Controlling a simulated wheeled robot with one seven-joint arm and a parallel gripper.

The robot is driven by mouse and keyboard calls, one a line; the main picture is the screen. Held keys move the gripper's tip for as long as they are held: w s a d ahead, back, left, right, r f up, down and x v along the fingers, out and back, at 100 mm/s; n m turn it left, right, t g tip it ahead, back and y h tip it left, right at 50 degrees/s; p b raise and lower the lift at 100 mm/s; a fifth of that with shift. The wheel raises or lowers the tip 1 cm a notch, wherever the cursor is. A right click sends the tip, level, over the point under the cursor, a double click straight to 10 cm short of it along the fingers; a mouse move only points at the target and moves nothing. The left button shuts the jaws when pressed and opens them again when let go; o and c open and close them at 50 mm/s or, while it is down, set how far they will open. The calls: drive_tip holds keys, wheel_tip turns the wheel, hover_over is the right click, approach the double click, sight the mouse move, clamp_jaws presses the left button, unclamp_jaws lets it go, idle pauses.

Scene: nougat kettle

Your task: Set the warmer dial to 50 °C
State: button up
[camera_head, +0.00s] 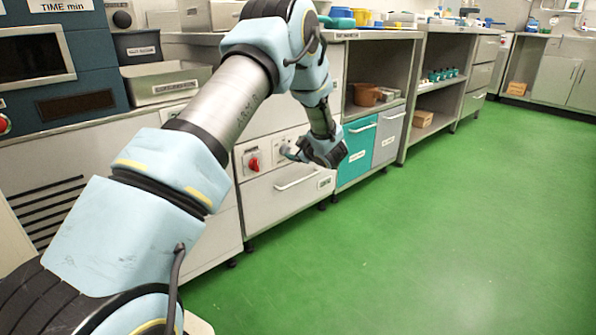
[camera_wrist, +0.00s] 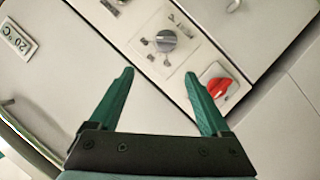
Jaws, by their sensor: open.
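The warmer dial (camera_wrist: 166,40) is a grey round knob on a pale plate with small dark markings, in the upper middle of the wrist view. The markings are too blurred to read, so its setting cannot be told. My gripper (camera_wrist: 159,74) is open, with its two green fingers apart and nothing between them. The fingertips point toward the dial from below in the wrist view, and the knob appears beyond them, not gripped. In the head view my gripper is at the drawer front, and the dial there is largely hidden or unclear near it.
A red switch knob (camera_wrist: 218,88) sits close to the right fingertip in the wrist view; it also shows in the head view (camera_head: 253,163). A label reading 20 °C (camera_wrist: 16,38) is at left. A drawer handle (camera_head: 298,179) lies below. The green floor (camera_head: 430,240) is clear.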

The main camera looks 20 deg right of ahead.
sight(289, 152)
drive_tip(key=shift+n+y, duration=0.3)
drive_tip(key=shift+y, duration=0.1)
drive_tip(key=shift+w+f+b, duration=0.65)
drive_tip(key=shift+w+f, duration=0.35)
drive_tip(key=shift+w, duration=0.6)
drive_tip(key=shift+w+f+b, duration=0.65)
drive_tip(key=shift+w+f, duration=0.4)
drive_tip(key=shift+w, duration=0.5)
drive_tip(key=shift+w+f+b, duration=0.65)
drive_tip(key=shift+w+f, duration=0.35)
drive_tip(key=shift+w, duration=0.6)
drive_tip(key=shift+c, duration=0.3)
clamp_jaws()
